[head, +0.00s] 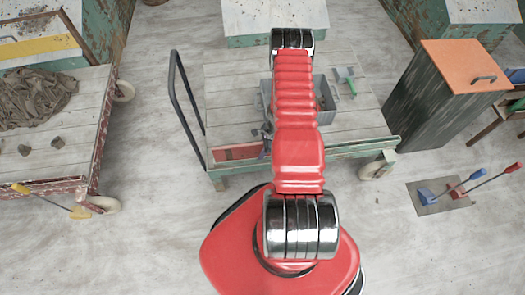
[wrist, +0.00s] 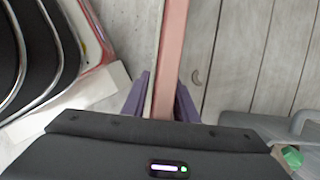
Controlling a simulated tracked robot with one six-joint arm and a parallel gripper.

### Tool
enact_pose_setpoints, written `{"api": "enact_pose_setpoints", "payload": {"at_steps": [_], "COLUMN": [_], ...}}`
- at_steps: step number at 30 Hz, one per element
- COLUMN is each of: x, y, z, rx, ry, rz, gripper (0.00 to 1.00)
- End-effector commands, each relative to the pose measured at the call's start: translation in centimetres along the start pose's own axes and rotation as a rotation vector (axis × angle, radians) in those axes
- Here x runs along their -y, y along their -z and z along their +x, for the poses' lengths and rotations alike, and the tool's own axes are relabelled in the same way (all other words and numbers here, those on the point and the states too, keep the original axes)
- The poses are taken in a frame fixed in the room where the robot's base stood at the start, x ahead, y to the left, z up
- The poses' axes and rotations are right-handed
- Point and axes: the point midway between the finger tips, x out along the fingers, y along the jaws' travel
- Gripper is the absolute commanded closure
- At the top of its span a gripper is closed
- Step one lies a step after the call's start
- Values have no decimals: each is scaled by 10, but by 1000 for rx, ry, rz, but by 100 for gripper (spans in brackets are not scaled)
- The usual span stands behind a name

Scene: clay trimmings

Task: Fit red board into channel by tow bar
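The red board (head: 236,152) is at the left front corner of the cart's deck, beside the foot of the dark tow bar (head: 178,95). In the wrist view the board (wrist: 171,45) runs straight away from me, with a pale strip along its left side. The purple fingers of my gripper (wrist: 163,98) close in on both sides of the board and appear to touch it. In the head view my gripper (head: 265,149) is at the board's right end, partly hidden by my arm. I cannot make out the channel or whether the board sits in it.
A grey bin (head: 325,106) stands on the cart deck (head: 235,90), with a green-handled tool (head: 350,80) right of it. An orange-lidded cabinet (head: 440,95) stands to the right. A left cart (head: 85,125) carries a brown cloth (head: 35,97). Open floor lies in front.

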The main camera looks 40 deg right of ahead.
Motion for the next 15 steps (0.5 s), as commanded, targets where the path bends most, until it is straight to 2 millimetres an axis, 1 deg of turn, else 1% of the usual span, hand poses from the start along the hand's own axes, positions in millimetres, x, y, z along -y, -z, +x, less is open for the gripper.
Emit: {"api": "enact_pose_setpoints", "payload": {"at_steps": [10,15], "x": [0,0], "y": [0,0], "z": [-1,-9], "rx": [0,0], "ry": [0,0], "rz": [0,-1], "gripper": [69,69]}}
